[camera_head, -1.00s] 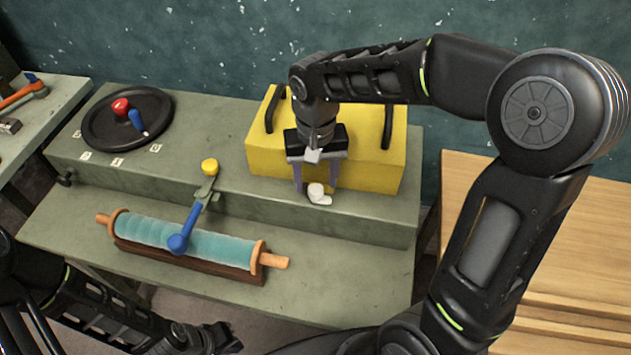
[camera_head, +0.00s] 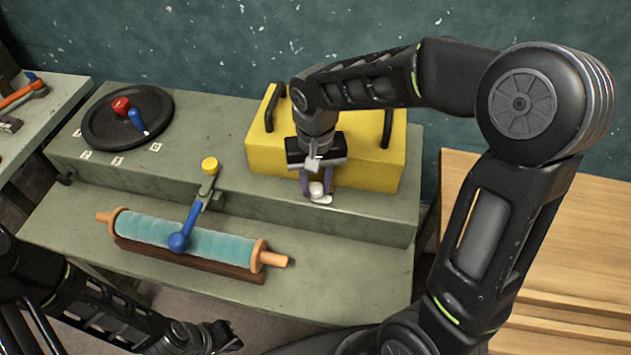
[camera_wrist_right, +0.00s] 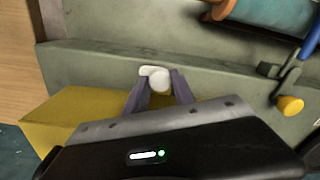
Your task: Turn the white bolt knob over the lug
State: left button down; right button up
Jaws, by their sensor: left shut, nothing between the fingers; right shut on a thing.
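The white bolt knob (camera_head: 317,189) is at the front face of the yellow box (camera_head: 352,165), low down near the bench's raised ledge. A flat white piece (camera_head: 324,199) lies just below it; I cannot tell whether this is the lug or part of the bolt. My right gripper (camera_head: 316,188) comes down from above and is shut on the knob. The right wrist view shows the knob (camera_wrist_right: 160,82) between the two purple fingers, with the white piece (camera_wrist_right: 150,70) beside it. My left gripper (camera_head: 228,342) is shut and empty at the bottom, well away from the box.
A teal roller (camera_head: 140,229) with orange ends lies on the lower bench, with a blue-handled lever (camera_head: 190,223) over it. A yellow button (camera_head: 210,165) and a black dial (camera_head: 100,130) are on the ledge. Black handles (camera_head: 388,129) stand on the box.

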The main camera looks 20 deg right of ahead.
grip_shut()
jog(key=shift+n, duration=0.3)
jog(key=n, duration=0.7)
jog(key=shift+n, duration=0.4)
jog(key=n, duration=0.4)
jog(key=shift+r, duration=0.1)
jog(key=n, duration=0.4)
jog(key=shift+n+p, duration=0.3)
jog(key=o, duration=0.9)
grip_release()
